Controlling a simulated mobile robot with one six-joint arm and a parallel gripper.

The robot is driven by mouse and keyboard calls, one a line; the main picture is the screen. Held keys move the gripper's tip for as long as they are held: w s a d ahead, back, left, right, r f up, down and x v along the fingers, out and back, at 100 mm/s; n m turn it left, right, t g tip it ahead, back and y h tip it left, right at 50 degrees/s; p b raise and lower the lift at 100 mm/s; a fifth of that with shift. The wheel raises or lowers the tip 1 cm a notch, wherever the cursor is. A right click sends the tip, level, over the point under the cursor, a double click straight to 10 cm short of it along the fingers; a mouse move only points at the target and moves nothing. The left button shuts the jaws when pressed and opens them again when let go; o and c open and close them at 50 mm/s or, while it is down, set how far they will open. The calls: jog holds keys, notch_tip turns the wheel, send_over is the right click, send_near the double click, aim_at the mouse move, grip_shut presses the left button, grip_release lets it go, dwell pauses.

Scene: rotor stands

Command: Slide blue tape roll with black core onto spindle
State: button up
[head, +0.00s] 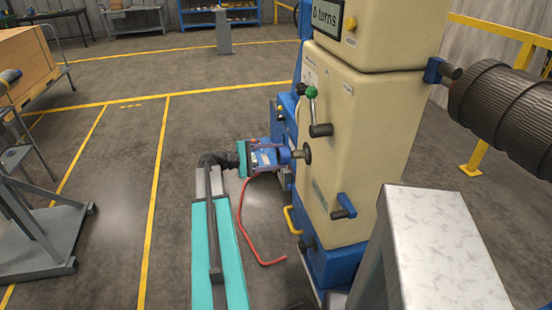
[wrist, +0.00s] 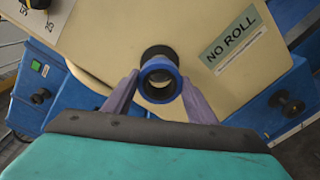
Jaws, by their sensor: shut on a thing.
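A small blue tape roll (wrist: 160,73) sits between my gripper's two purple fingers in the wrist view, with its ring opening towards the camera. It also shows in the head view as a blue piece (head: 284,155) at my gripper (head: 272,156). My gripper (wrist: 158,100) is shut on it. The spindle (wrist: 157,52), a dark round stub on the cream machine face, shows just above and behind the roll. In the head view the spindle (head: 306,153) stands right of the roll. The roll partly hides the spindle, and I cannot tell whether they touch.
The cream machine (head: 355,150) fills the right, with a green-knobbed lever (head: 312,93) above the spindle and a blue-black knob (head: 345,206) below right. A sign reads "NO ROLL" (wrist: 232,45). A red hose (head: 247,225) lies on the floor.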

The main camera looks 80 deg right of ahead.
aim_at(293, 155)
jog(key=shift+b+x, duration=0.3)
jog(key=shift+x, duration=3.1)
dwell(1.9)
dwell(0.4)
jog(key=o, duration=1.5)
jog(key=shift+o, duration=0.2)
jog(key=shift+w, duration=0.2)
